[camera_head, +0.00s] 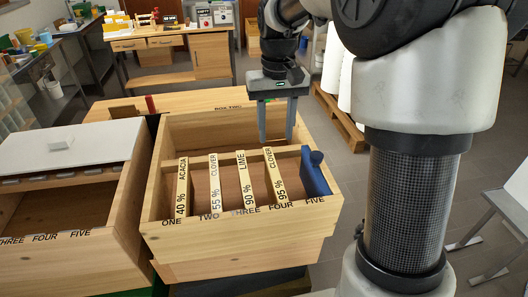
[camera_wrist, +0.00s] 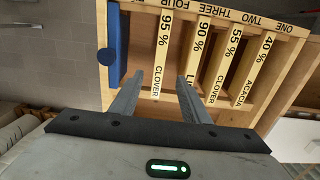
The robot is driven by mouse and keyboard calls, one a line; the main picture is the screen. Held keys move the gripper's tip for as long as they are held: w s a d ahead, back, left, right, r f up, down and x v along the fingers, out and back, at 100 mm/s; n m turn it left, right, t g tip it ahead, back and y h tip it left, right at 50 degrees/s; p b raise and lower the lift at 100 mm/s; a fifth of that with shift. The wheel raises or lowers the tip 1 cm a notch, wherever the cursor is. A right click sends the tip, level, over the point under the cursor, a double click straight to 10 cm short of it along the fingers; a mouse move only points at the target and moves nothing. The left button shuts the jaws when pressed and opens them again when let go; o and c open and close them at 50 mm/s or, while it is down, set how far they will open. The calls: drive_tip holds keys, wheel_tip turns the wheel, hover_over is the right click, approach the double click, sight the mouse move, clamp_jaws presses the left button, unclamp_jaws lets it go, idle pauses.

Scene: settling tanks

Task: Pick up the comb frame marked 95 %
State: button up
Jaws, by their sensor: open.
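The comb frame marked 95 % CLOVER (camera_head: 275,178) is a pale wooden bar in slot FOUR of the open wooden box (camera_head: 160,215). In the wrist view this 95 % frame (camera_wrist: 162,50) runs upright in the picture, its lower end between my two fingers. My gripper (camera_head: 277,140) is open and empty, over the far part of the box near the frame's far end. The fingers (camera_wrist: 160,78) lie on either side of the bar in the wrist view; I cannot tell their height above it.
Frames 40 % ACACIA (camera_head: 183,188), 55 % CLOVER (camera_head: 214,186) and 90 % LIME (camera_head: 244,181) stand left of it. A blue piece (camera_head: 314,174) sits in slot FIVE, close on the right. A second box with a white lid (camera_head: 75,145) stands left.

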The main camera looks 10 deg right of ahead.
sight(274, 180)
wheel_tip(274, 180, down, 18)
drive_tip(key=shift+s+r+p, duration=0.15)
drive_tip(key=shift+r+p, duration=0.05)
drive_tip(key=shift+p, duration=0.15)
idle(0.4)
clamp_jaws()
